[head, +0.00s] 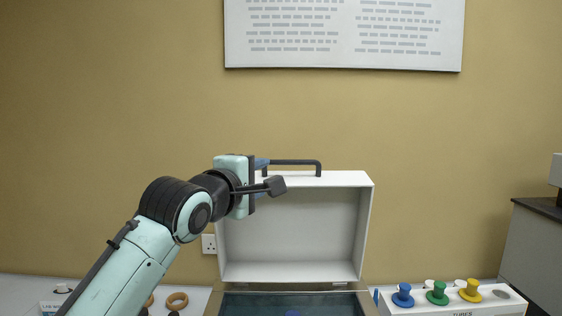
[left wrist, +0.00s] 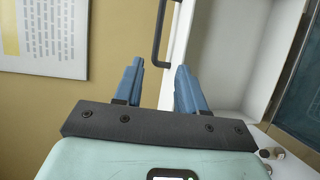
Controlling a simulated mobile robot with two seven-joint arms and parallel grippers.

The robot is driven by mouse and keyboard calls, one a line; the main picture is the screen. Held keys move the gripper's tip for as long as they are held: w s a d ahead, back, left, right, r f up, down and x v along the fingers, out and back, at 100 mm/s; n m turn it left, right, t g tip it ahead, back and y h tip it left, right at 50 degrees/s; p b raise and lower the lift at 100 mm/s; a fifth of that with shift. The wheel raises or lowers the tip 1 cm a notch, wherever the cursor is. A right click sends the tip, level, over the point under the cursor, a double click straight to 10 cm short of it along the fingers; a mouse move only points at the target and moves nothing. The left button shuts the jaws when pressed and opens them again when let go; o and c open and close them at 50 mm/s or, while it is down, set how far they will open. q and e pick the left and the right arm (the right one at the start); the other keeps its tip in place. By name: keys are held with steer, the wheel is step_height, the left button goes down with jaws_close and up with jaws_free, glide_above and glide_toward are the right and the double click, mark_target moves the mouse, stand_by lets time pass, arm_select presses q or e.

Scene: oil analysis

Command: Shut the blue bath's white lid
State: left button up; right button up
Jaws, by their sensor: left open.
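The white lid (head: 245,272) stands open and upright behind the bath, its hollow inside facing me. A dark bar handle (head: 295,162) is on its top edge. The bath (head: 340,304) shows only as a dark blue-green opening at the bottom of the head view. My left gripper (head: 263,163) is at the lid's upper left, by the handle's left end. In the left wrist view its two blue fingers (left wrist: 160,66) are apart and empty. The handle (left wrist: 158,38) lies ahead, in line with the gap between them. My right gripper is not in view.
A white tube rack (head: 450,308) with blue, green and yellow knobbed pieces stands right of the bath. Tan rings (head: 177,300) lie on the bench at left. The wall behind carries a printed board (head: 343,35). The space above the lid is clear.

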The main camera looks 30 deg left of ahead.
mark_target(287, 163)
arm_select(q)
steer(key=w+p, duration=0.1)
steer(key=w, duration=0.3)
steer(key=w+a+p, duration=0.1)
steer(key=w+p, duration=0.1)
steer(key=w, duration=0.2)
steer(key=w+a+p, duration=0.1)
steer(key=w+p, duration=0.1)
steer(key=w, duration=0.2)
steer(key=shift+w+a+f, duration=0.1)
steer(key=shift+w+f, duration=0.1)
steer(key=shift+w, duration=0.5)
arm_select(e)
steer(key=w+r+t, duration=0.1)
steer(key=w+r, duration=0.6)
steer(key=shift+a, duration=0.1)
arm_select(q)
steer(key=shift+s, duration=0.15)
steer(key=shift+c, duration=0.6)
jaws_close()
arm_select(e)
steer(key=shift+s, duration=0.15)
